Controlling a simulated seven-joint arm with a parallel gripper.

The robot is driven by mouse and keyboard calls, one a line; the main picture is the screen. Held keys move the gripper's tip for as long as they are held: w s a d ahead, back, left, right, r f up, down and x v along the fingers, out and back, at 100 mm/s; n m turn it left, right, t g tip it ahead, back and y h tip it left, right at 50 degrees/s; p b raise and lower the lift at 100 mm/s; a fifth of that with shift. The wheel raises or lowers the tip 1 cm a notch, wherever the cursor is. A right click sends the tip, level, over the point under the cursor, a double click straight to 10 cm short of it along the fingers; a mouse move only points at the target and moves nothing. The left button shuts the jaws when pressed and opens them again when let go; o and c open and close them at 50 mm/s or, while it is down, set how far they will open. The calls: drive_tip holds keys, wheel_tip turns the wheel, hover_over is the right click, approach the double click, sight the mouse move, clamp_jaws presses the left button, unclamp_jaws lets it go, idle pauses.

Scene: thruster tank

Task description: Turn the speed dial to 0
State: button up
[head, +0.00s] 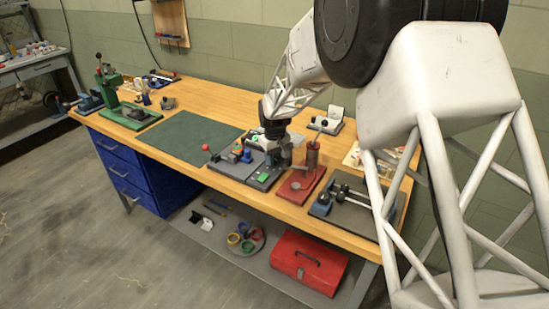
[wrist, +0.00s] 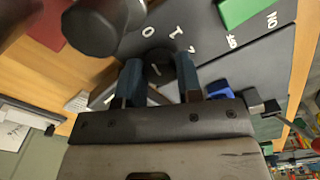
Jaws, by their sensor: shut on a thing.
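The speed dial (wrist: 159,72) is a small dark round knob with a pale mark, set on a dark grey panel in the wrist view. White figures 0 (wrist: 148,32), 1 and 2 stand on the panel around it. My gripper (wrist: 160,76) has one blue-grey finger on each side of the dial and is shut on it. I cannot clearly tell which figure the mark points at. In the head view my gripper (head: 277,152) is down at the grey unit on the workbench, and the dial is hidden there.
A green switch (wrist: 243,10) with OFF and ON lettering is on the same panel. A dark cylinder (wrist: 92,28) stands close to the fingers. On the workbench (head: 232,100), a red press (head: 311,160) stands right of my gripper; a green mat (head: 190,135) lies left.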

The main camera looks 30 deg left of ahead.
sight(275, 159)
drive_tip(key=o, duration=0.9)
drive_tip(key=shift+r, duration=0.15)
drive_tip(key=shift+r, duration=3.8)
